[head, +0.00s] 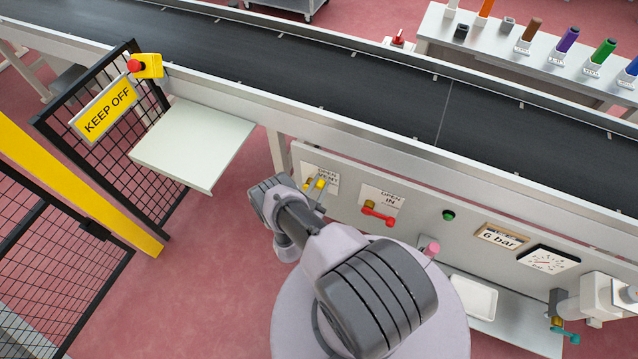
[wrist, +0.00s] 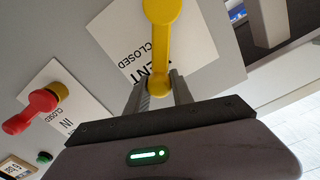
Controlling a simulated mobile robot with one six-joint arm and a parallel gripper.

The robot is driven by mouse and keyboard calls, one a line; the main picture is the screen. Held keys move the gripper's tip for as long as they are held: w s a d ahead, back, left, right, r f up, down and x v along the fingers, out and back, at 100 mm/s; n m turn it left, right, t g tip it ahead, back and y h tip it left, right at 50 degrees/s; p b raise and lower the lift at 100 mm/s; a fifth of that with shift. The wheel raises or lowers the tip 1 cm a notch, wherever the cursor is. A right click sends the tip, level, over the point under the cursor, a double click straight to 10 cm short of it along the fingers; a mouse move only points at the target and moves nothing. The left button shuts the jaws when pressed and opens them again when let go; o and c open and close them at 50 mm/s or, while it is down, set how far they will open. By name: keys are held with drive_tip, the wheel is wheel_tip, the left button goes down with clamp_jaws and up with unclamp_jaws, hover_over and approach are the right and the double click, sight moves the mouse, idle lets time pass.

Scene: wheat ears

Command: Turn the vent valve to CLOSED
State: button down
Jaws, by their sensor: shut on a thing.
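The vent valve has a yellow lever (wrist: 157,50) on a white label (wrist: 120,40) that reads VENT and CLOSED in the wrist view. The lever lies across the label, its free end between the fingers of my gripper (wrist: 158,92). The word CLOSED is to the left of the lever in this view. My gripper is shut on the lever's end. In the head view the yellow lever (head: 317,184) shows small at the panel's left end, and my arm and wrist partly cover the area below it.
A red lever valve (head: 378,215), labelled IN, is right of the vent valve. Further right are a green button (head: 448,215), a 6 bar sign (head: 500,237) and a gauge (head: 548,261). The conveyor (head: 400,95) runs above the panel. A mesh fence (head: 135,130) stands at left.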

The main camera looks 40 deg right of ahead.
drive_tip(key=shift+s+d+f+m+b, duration=0.2)
drive_tip(key=shift+s+f+m+b, duration=0.35)
drive_tip(key=shift+m, duration=0.45)
drive_tip(key=shift+s, duration=0.1)
drive_tip(key=c, duration=1.1)
unclamp_jaws()
drive_tip(key=v, duration=1.7)
drive_tip(key=shift+a, duration=0.2)
drive_tip(key=shift+c, duration=0.2)
